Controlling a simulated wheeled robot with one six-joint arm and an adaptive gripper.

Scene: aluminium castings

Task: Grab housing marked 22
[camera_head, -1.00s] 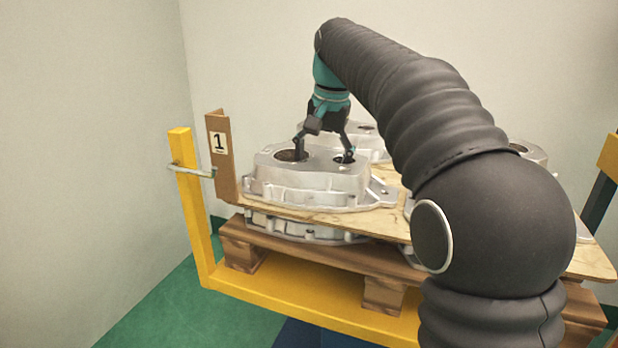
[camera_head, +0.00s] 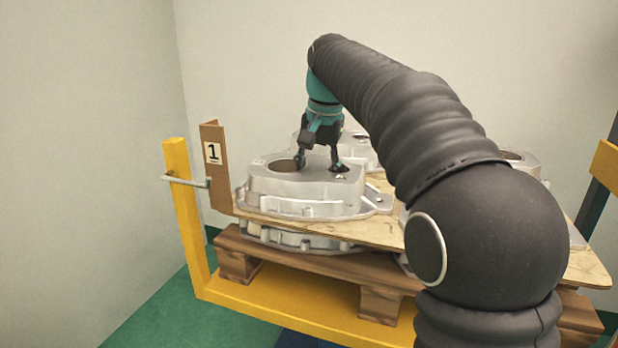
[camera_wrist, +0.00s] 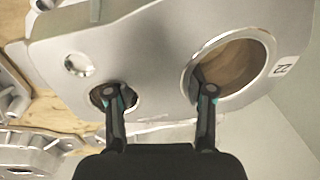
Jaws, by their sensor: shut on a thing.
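The housing marked 22 (camera_head: 305,197) is a silver casting at the near left corner of the upper plywood board. Its 22 label (camera_wrist: 285,67) shows beside the large bore in the wrist view. My gripper (camera_head: 319,168) points down into its top, one finger in the large round bore and one in a small hole. In the wrist view my gripper (camera_wrist: 160,93) is shut on the web of metal between these openings. The housing looks level and I see no gap under it. The fingertips are partly hidden inside the holes.
More castings stand close behind (camera_head: 357,152) and at the right (camera_head: 520,158), partly hidden by my arm. Another layer (camera_head: 295,237) lies under the plywood board (camera_head: 380,232). A brown corner post (camera_head: 214,180) marked 1 and a yellow frame post (camera_head: 184,215) stand at the left.

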